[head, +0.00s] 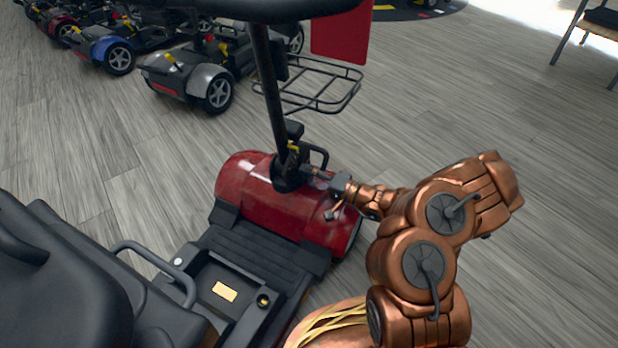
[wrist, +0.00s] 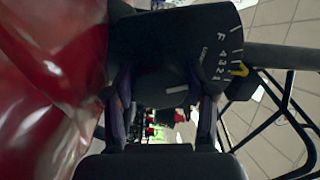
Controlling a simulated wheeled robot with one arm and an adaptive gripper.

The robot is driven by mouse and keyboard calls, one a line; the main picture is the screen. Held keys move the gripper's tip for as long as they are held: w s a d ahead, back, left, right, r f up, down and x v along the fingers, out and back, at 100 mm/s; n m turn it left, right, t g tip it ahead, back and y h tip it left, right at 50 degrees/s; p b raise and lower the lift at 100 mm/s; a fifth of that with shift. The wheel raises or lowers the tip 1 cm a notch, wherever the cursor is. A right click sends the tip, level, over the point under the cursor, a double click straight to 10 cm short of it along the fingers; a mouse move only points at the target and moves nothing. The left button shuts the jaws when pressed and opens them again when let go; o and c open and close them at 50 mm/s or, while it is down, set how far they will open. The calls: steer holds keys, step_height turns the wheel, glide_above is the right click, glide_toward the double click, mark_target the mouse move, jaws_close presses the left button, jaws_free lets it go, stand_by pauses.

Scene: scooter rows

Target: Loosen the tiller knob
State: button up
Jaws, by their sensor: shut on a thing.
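The tiller (head: 268,90) of the red scooter rises from a dark joint at the front of its deck. My gripper (head: 312,172) reaches in from the right at this joint, low on the tiller. In the wrist view its two fingers (wrist: 161,88) are on either side of a dark part, the tiller knob (wrist: 158,74), and are shut on it. The knob's outline is hard to make out against the dark parts. Just beyond is a black plate (wrist: 205,35) marked with F and numbers, with a yellow pointer (wrist: 240,69) at its edge.
The red front cover (head: 255,190) lies close to my gripper and fills the left of the wrist view. A wire basket (head: 310,85) is above and beyond it. The black seat (head: 60,285) is at lower left.

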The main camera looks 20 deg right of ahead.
stand_by(0.4)
steer(key=o, duration=1.2)
steer(key=shift+c, duration=0.2)
steer(key=shift+s+d, duration=0.1)
steer(key=shift+v, duration=5.85)
steer(key=shift+s, duration=0.1)
